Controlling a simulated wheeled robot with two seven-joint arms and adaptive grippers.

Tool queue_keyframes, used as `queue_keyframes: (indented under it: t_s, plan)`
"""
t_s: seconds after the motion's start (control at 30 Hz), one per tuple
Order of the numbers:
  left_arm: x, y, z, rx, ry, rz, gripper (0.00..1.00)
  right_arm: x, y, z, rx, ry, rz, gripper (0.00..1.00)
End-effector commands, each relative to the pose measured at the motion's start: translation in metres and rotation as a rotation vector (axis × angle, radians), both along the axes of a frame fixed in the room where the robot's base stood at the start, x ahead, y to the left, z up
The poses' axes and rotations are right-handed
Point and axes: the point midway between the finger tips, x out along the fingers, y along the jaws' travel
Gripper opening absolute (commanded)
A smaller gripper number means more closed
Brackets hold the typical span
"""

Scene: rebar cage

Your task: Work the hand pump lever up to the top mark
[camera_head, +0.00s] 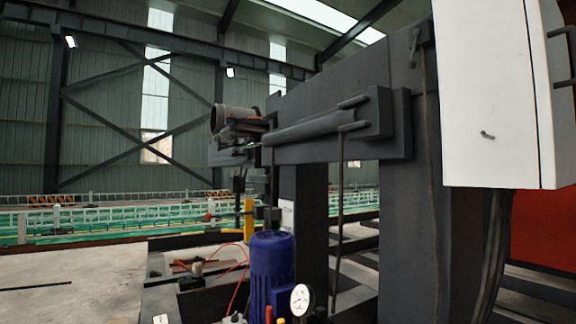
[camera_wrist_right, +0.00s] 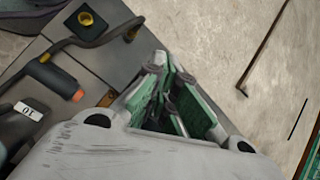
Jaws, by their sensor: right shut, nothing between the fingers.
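In the right wrist view, my right gripper (camera_wrist_right: 165,80) has green-padded fingers and is shut with nothing between them. Left of it, apart from the fingers, lies a dark cylindrical handle (camera_wrist_right: 52,74) with an orange end, possibly the hand pump lever. I cannot make out a top mark. In the head view, a blue motor-like cylinder (camera_head: 272,262) stands low in the middle, with a round white gauge (camera_head: 300,299) in front. My left gripper is not in view.
A white cabinet (camera_head: 490,90) hangs at the upper right of the head view beside a dark steel post (camera_head: 410,230). A thick dark beam (camera_head: 320,128) spans the middle. Red hoses (camera_head: 240,270) lie left of the blue cylinder. Bare concrete floor (camera_head: 70,280) is at the left.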

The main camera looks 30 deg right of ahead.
Motion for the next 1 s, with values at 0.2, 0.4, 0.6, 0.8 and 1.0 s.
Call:
queue_keyframes:
  t_s: [0.2, 0.4, 0.6, 0.8, 1.0]
  plan:
    - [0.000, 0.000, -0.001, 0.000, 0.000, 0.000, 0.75, 0.000, 0.000, -0.002, -0.001, 0.001, -0.001, 0.00]
    - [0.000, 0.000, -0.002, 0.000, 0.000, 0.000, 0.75, 0.000, 0.000, -0.002, -0.001, 0.000, 0.000, 0.00]
    - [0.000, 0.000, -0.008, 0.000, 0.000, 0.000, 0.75, 0.000, 0.001, -0.009, -0.001, 0.000, 0.000, 0.00]
    - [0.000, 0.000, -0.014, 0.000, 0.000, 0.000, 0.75, 0.000, 0.002, -0.015, -0.001, 0.000, 0.000, 0.00]
    - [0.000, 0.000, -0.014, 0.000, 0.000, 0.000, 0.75, 0.000, 0.002, -0.016, -0.001, 0.000, 0.000, 0.00]
